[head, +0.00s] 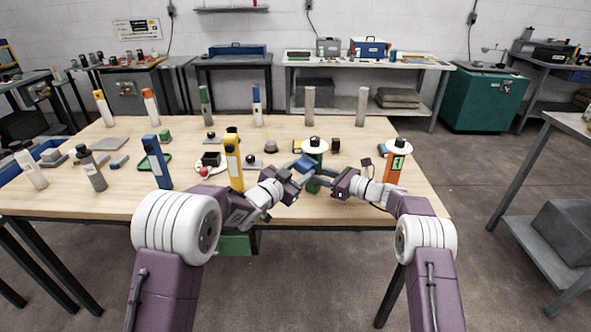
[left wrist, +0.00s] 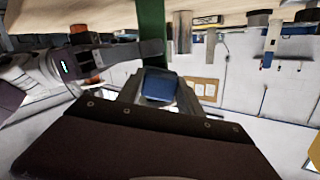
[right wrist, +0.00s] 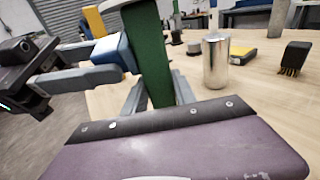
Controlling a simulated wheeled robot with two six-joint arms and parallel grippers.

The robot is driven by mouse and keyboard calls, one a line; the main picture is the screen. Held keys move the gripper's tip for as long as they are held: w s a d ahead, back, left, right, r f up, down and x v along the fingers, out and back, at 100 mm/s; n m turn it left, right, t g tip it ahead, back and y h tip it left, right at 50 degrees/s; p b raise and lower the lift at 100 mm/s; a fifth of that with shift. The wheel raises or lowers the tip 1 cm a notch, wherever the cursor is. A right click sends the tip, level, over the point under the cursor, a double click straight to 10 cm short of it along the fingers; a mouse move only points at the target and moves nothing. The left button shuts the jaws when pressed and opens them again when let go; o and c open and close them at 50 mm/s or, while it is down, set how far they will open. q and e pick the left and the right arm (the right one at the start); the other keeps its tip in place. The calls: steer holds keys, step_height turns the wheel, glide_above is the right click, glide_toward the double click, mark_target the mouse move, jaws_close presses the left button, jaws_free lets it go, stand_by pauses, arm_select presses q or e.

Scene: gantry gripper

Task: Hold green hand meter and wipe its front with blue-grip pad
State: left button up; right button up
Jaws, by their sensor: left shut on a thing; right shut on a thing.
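The green body fills the middle of the right wrist view (right wrist: 150,60). My left gripper (head: 302,170) is shut on the blue-grip pad (head: 305,164), at the meter's left side. The blue grip shows between my left fingers in the left wrist view (left wrist: 159,85). In the right wrist view the pad (right wrist: 112,52) is against or very close to the meter; I cannot tell if they touch.
A yellow meter (head: 233,160) and a blue one (head: 157,162) stand to the left. An orange meter (head: 394,170) with a white disc stands close to my right arm. A silver cylinder (right wrist: 215,65) and a small brush (right wrist: 294,58) are behind the green meter.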

arm_select(q)
steer(key=shift+s+d, duration=0.7)
steer(key=shift+d, duration=0.3)
steer(key=shift+w, duration=0.15)
steer(key=shift+w+a, duration=0.55)
steer(key=shift+a, duration=0.35)
steer(key=shift+w+a, duration=0.55)
steer(key=shift+a, duration=0.3)
arm_select(e)
steer(key=shift+a, duration=0.1)
steer(key=o, duration=1.2)
